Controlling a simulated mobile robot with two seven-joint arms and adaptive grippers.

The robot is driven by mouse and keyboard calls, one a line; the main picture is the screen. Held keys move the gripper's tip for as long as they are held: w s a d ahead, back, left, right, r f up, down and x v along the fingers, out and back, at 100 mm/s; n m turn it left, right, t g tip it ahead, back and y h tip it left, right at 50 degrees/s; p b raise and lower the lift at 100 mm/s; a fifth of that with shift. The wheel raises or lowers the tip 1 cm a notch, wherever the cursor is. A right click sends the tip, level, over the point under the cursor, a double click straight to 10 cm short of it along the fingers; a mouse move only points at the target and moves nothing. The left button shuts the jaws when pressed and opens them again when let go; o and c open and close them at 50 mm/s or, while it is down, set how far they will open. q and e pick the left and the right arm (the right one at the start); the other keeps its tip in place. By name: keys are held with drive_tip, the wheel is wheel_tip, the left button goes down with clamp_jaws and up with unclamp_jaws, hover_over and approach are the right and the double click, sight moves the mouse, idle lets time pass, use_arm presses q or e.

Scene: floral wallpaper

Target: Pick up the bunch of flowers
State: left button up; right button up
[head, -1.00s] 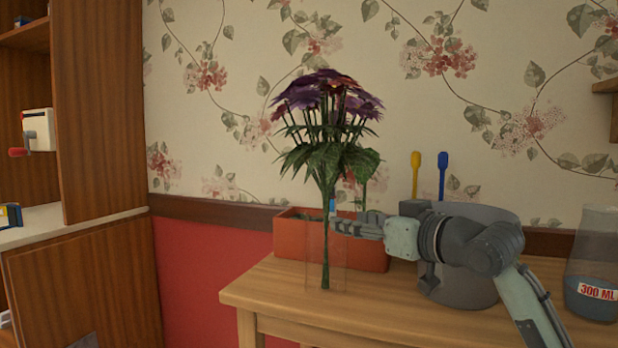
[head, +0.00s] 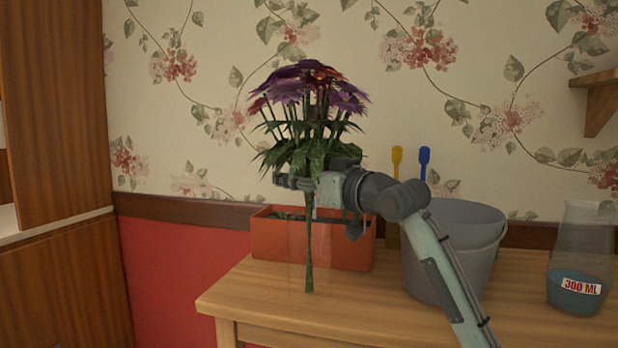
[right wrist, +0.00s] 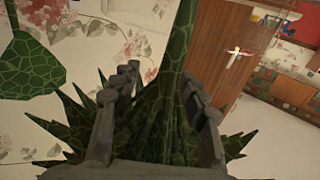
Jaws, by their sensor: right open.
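The bunch of flowers (head: 308,95) has purple and reddish heads over green leaves. It stands upright in a clear glass vase (head: 300,268) near the table's front left corner. My right gripper (head: 282,181) is at the stems just below the leaves, in front of them in the head view. In the right wrist view the fingers (right wrist: 160,95) are apart, with green stem and leaves (right wrist: 165,125) between and beyond them. Whether the fingers touch the stems cannot be told. My left gripper is in neither view.
An orange planter box (head: 262,240) stands just behind the vase. A grey bucket (head: 470,235) is to the right, with yellow and blue handles behind it. A flask marked 300 ML (head: 580,265) stands farther right. The wooden table (head: 400,318) is bare at the front.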

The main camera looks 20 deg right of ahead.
clamp_jaws()
idle(0.3)
drive_tip(key=shift+r, duration=0.1)
